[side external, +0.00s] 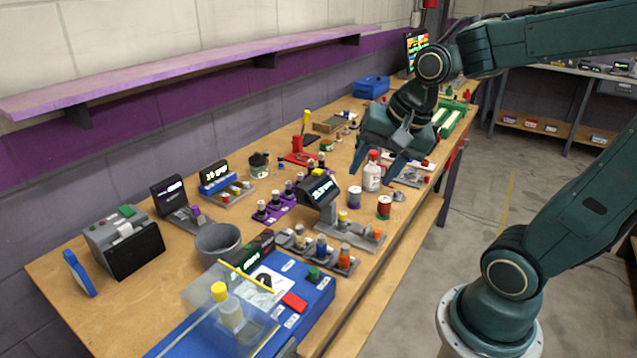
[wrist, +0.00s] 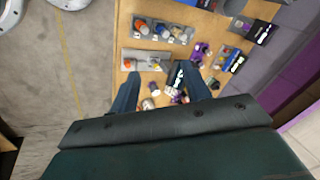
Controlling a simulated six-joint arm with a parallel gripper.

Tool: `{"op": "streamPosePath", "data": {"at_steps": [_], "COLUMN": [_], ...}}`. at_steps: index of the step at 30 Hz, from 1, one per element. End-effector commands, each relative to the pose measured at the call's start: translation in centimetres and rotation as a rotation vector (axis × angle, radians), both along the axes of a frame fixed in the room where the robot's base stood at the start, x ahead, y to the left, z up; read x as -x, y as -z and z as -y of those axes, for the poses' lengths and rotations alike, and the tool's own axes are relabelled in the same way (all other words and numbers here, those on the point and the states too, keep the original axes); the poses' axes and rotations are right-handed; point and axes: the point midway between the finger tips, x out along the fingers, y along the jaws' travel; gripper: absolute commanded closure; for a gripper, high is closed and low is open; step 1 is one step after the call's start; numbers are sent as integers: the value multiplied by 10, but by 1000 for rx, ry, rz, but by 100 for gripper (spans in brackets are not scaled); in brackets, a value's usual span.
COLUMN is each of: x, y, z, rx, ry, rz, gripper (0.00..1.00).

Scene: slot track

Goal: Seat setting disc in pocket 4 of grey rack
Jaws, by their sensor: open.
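My gripper (side external: 372,180) is open above the right part of the bench. Its two fingers point down, and they also show in the wrist view (wrist: 160,70) with a clear gap between them. A grey rack (side external: 287,241) with several coloured cylindrical pieces stands near the front edge, just behind the blue case. I cannot tell which piece is the setting disc; a small dark flat item (side external: 398,196) lies at the bench edge. The number of pocket 4 is unreadable.
A white bottle with red cap (side external: 372,177) stands by my fingers. Two spools, one purple-grey (side external: 354,197) and one red (side external: 384,208), stand nearby. A grey stand with a display (side external: 318,191) and a purple holder (side external: 262,218) are between. A grey bin (side external: 217,243) is farther left.

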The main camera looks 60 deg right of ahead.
Motion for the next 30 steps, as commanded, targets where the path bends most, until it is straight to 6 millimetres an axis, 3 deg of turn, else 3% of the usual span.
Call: {"op": "streamPosePath", "data": {"at_steps": [15,24,30], "x": [-47,-62,-67], "y": [46,79,96], "z": [63,105,125], "rx": [-389,-617,-725], "ry": [845,1339,1569], "rz": [-52,-85,-98], "gripper": [53,53,53]}}
